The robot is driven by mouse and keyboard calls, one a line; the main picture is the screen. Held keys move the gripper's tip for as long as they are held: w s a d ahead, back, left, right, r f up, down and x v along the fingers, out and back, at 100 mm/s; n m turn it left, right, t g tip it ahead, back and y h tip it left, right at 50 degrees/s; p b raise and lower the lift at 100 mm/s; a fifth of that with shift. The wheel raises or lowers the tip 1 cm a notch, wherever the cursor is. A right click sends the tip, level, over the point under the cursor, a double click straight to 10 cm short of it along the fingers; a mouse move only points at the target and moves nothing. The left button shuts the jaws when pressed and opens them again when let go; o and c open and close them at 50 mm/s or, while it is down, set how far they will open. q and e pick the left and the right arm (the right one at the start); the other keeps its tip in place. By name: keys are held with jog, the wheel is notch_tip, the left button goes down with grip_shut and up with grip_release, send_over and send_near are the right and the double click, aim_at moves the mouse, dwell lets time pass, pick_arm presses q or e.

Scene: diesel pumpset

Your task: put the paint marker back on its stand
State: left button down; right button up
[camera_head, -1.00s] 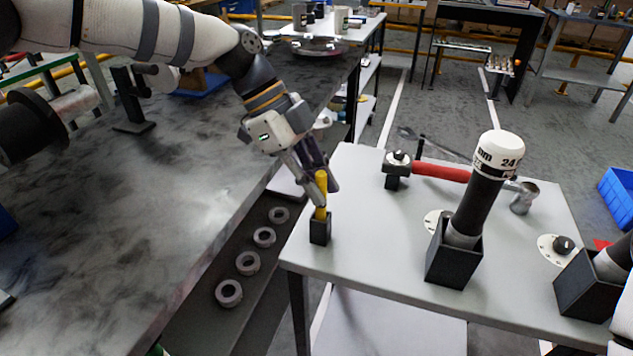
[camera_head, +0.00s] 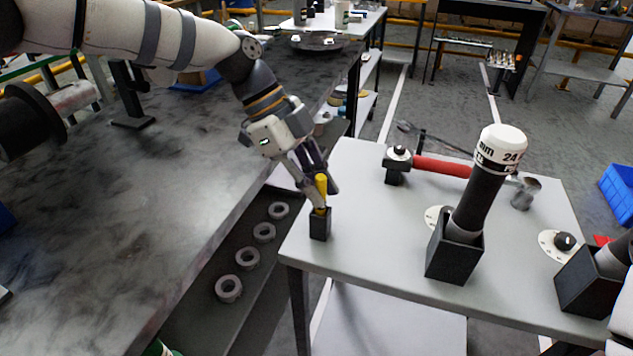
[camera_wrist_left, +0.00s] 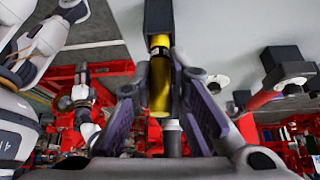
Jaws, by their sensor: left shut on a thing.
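The paint marker (camera_head: 321,189) is yellow and stands almost upright over the small black stand (camera_head: 319,225) near the left corner of the grey table. Its lower end meets the stand's opening; how deep it sits is hard to tell. My left gripper (camera_head: 320,184) is shut on the marker from above and partly covers it. In the left wrist view, the marker (camera_wrist_left: 160,85) lies between the purple-padded fingers, with its far end at the black stand (camera_wrist_left: 158,17). My right gripper is not in view.
A black holder (camera_head: 452,262) with a white-capped tool (camera_head: 487,180) stands right of the stand. A red-handled hammer (camera_head: 442,167) lies behind, and another black holder (camera_head: 585,287) is at the right. Grey rings (camera_head: 247,258) lie on a lower shelf to the left.

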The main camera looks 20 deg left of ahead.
pick_arm(q)
jog(key=shift+f, duration=0.15)
jog(key=c, duration=1.5)
grip_release()
jog(key=v, duration=1.2)
jog(key=shift+f, duration=0.1)
